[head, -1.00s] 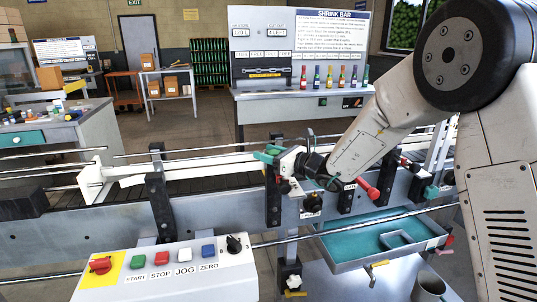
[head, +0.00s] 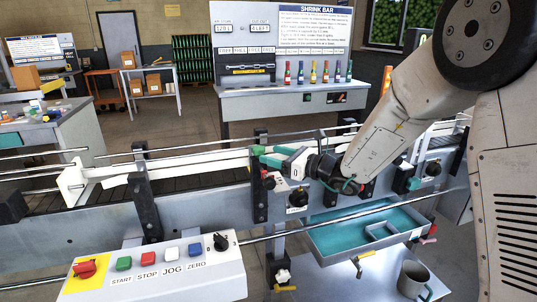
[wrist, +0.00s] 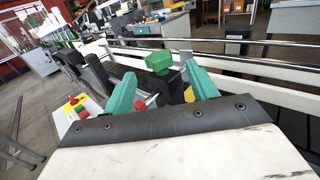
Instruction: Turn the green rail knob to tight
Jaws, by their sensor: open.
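The green rail knob (wrist: 158,62) shows in the wrist view as a bright green block on a stem, between and just beyond my two teal fingers. In the head view the green at the rail post (head: 258,150) is small and partly blended with the fingers. My gripper (wrist: 162,82) is open, with one finger on each side of the knob in the picture. I cannot tell whether either finger touches it. In the head view my gripper (head: 272,156) reaches left over the conveyor's near side. The knob's setting is not readable.
Guide rails (head: 200,150) run along the conveyor. A control panel (head: 160,270) with buttons stands at the front left. A teal-lined tray (head: 345,235) and a mug (head: 413,279) are below my arm. Another black post (head: 142,190) stands to the left.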

